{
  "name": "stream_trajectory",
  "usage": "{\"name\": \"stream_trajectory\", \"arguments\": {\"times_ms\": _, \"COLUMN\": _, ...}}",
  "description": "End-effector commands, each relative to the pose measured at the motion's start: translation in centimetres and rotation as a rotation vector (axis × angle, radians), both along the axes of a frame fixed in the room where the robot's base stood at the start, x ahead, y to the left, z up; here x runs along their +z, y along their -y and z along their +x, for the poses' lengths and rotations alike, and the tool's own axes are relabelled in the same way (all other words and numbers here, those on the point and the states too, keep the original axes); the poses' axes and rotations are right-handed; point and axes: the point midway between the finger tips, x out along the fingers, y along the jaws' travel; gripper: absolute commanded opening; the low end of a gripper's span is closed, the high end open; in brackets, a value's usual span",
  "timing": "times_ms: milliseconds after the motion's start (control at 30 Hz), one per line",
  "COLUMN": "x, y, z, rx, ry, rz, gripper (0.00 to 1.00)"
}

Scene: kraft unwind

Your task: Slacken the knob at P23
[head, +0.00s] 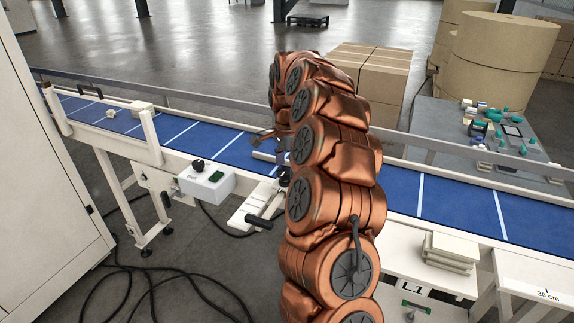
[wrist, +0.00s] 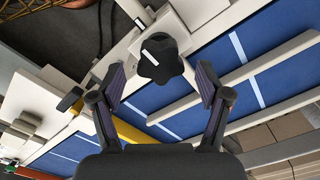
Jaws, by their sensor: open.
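A black lobed knob (wrist: 160,58) sits on a white bracket beside the blue conveyor belt in the wrist view. I cannot read a P23 mark on or near it. My gripper (wrist: 160,76) is open, with one finger on each side of the view and the knob between and beyond the fingertips. I see no contact between the fingers and the knob, and nothing is held. In the head view my gripper (head: 268,136) is over the near side of the belt, partly hidden by my copper-coloured arm.
A black bar handle (head: 258,221) sticks out on the near side. The blue belt (head: 230,149) runs behind, with a rail. Cables lie on the floor.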

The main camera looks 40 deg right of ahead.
Motion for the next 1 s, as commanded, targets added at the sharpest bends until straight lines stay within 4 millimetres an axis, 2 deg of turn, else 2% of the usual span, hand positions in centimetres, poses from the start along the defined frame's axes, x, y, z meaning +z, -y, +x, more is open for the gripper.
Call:
{"name": "stream_trajectory", "arguments": {"times_ms": 400, "x": -0.41, "y": -0.01, "z": 0.04, "rx": 0.0, "ry": 0.002, "rz": 0.0, "gripper": 0.75}}
{"name": "stream_trajectory", "arguments": {"times_ms": 900, "x": -0.41, "y": -0.02, "z": 0.03, "rx": 0.0, "ry": 0.002, "rz": 0.0, "gripper": 0.23}}
{"name": "stream_trajectory", "arguments": {"times_ms": 1000, "x": -0.41, "y": -0.01, "z": 0.03, "rx": 0.0, "ry": 0.002, "rz": 0.0, "gripper": 0.16}}
